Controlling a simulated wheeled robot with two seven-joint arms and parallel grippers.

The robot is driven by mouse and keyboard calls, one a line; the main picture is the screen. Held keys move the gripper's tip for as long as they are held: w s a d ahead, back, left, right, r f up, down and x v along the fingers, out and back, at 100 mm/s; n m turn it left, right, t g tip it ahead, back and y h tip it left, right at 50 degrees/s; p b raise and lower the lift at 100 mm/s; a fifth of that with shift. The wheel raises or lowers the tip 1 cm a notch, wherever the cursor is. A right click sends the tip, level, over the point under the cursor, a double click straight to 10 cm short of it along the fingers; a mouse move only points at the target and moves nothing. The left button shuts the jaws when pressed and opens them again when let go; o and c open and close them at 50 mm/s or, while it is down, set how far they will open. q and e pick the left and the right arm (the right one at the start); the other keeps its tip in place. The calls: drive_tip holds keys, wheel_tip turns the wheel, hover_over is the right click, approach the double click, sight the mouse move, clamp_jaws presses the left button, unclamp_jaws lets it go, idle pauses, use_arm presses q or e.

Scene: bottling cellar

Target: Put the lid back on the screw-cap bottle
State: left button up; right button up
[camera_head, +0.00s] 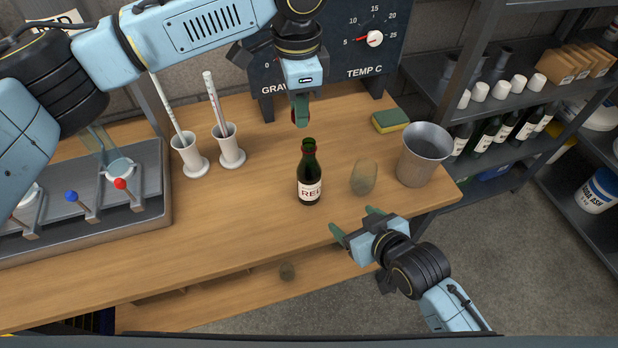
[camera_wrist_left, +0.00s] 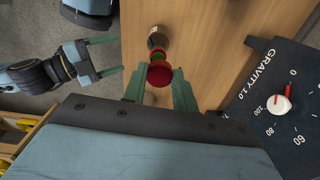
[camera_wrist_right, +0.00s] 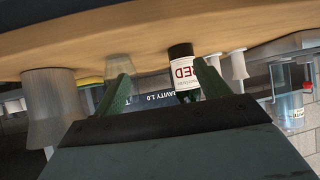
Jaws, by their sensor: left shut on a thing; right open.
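The dark green screw-cap bottle (camera_head: 309,187), with a "RED" label and a dark red neck, stands upright on the wooden bench. My left gripper (camera_head: 301,118) is above and slightly behind it, shut on the red lid (camera_wrist_left: 159,75). In the left wrist view the bottle (camera_wrist_left: 157,40) shows beyond the lid, apart from it as far as I can see. The lid is mostly hidden by the fingers in the head view. My right gripper (camera_head: 354,222) is open and empty at the bench's front edge, short of the bottle. The bottle's label (camera_wrist_right: 184,72) shows beyond its fingers.
A clear glass (camera_head: 363,177) stands right of the bottle, close to my right gripper. A metal bucket (camera_head: 424,153) and a sponge (camera_head: 390,121) are further right. White holders (camera_head: 229,147) stand left. A gauge board (camera_head: 345,50) is behind. Bench (camera_head: 240,215) front-left is clear.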

sight(316, 180)
use_arm(q)
drive_tip(key=shift+w+d+r+m, duration=0.1)
drive_tip(key=shift+d+r+m, duration=0.1)
drive_tip(key=shift+d+m, duration=0.2)
drive_tip(key=shift+w+d+r+m, duration=0.1)
drive_tip(key=shift+d+r+m, duration=0.05)
drive_tip(key=shift+d+m, duration=0.25)
use_arm(e)
drive_tip(key=w+a+r+n+t+y, duration=0.1)
drive_tip(key=a+r+y, duration=0.1)
drive_tip(key=r, duration=0.4)
drive_tip(key=shift+w+a+r+t, duration=0.2)
drive_tip(key=shift+a+r+t, duration=0.15)
drive_tip(key=shift+a, duration=0.55)
drive_tip(key=x, duration=1.2)
drive_tip(key=shift+s+a, duration=0.1)
drive_tip(key=c, duration=1.4)
use_arm(q)
drive_tip(key=shift+f, duration=2.5)
use_arm(e)
drive_tip(key=shift+c, duration=0.2)
